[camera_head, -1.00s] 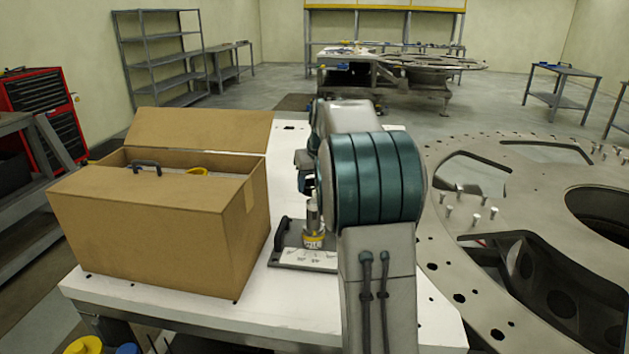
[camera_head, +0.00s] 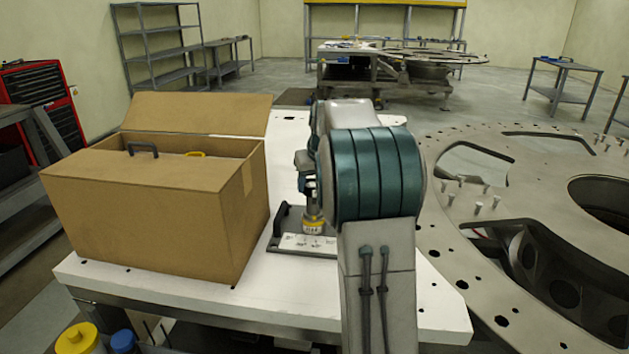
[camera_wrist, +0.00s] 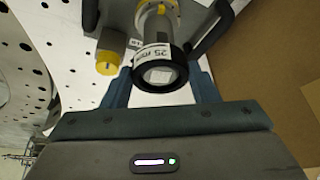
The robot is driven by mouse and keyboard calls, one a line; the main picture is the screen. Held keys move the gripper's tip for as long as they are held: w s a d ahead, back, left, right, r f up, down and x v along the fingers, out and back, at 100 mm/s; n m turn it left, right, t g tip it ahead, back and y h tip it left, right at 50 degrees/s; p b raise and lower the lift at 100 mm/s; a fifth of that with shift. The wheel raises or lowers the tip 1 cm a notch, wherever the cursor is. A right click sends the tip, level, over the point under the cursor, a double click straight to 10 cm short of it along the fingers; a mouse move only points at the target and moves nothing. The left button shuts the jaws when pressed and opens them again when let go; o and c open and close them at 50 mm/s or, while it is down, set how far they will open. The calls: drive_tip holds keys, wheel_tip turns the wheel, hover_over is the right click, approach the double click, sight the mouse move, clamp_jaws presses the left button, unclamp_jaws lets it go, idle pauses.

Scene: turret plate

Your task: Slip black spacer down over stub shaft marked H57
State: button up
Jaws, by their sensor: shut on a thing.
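My gripper (camera_wrist: 160,82) is shut on the black spacer (camera_wrist: 139,80), a dark ring held between the blue fingers in the wrist view. A pale shaft end shows through the ring's hole. Behind it stands a stub shaft (camera_wrist: 157,22) with a yellow band and a white label, whose lettering I cannot read surely. In the head view this shaft (camera_head: 313,222) stands upright on a grey plate (camera_head: 272,249), just below my gripper. The spacer is hidden there behind my arm. I cannot tell whether the ring is around the shaft's top or just above it.
A second, shorter yellow-ended post (camera_wrist: 108,63) stands beside the shaft. The plate has a dark handle (camera_head: 281,222). An open cardboard box (camera_head: 150,220) is close on the left. A large turret plate (camera_head: 470,270) with upright pins lies to the right.

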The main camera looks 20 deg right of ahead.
sight(314, 201)
drive_tip(key=shift+f+b, duration=2.05)
drive_tip(key=shift+f, duration=0.9)
drive_tip(key=o, duration=1.1)
drive_tip(key=v, duration=1.3)
drive_tip(key=shift+r, duration=0.4)
drive_tip(key=shift+s, duration=0.1)
